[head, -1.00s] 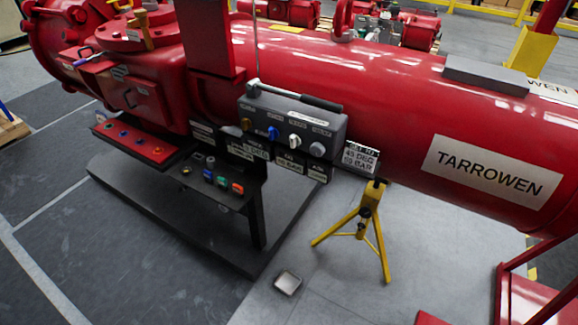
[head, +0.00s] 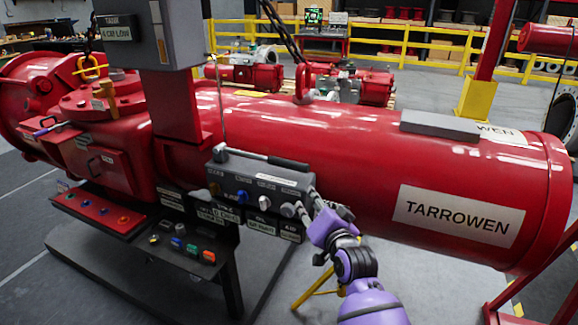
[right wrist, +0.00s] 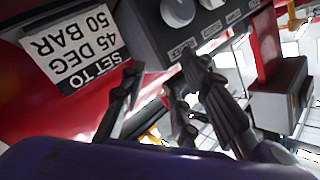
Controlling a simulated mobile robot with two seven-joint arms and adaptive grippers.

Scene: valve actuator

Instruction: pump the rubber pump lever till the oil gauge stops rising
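The pump lever (head: 288,162) has a black rubber grip and lies along the top of a grey control box (head: 255,187) on the red actuator. My right gripper (head: 307,203), on a purple wrist, is at the right end of this box, below the lever's grip end. In the right wrist view its dark fingers (right wrist: 163,80) are apart with nothing between them, below the box's underside. The lever is not recognisable in that view. My left gripper is out of view. I cannot make out an oil gauge.
The red TARROWEN cylinder (head: 365,150) runs right behind the gripper. A grey cabinet on a red post (head: 185,105) rises at left. A yellow stand (head: 318,287) is partly hidden by my arm. Grey floor is open at front left.

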